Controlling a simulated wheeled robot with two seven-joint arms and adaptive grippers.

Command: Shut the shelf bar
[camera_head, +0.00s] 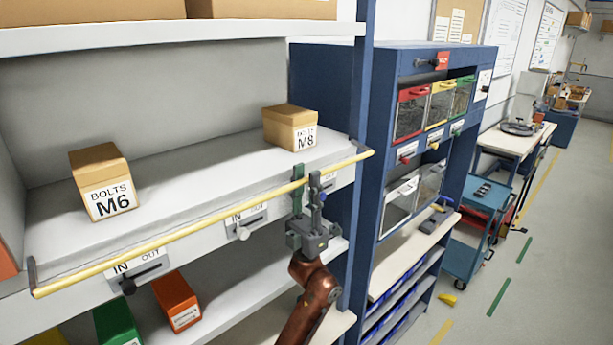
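The shelf bar (190,227) is a long yellow rod across the front edge of the white shelf (60,238). Its left end sits by a dark bracket and its right end reaches the blue upright. My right gripper is not in view.
Boxes marked M6 (103,182) and M8 (290,128) stand on the shelf behind the bar. IN/OUT plates with sliding knobs (128,287) sit below it. Orange (176,302) and green (117,322) bins are underneath. A blue cabinet (327,85) stands close on the right; open floor (555,240) lies beyond.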

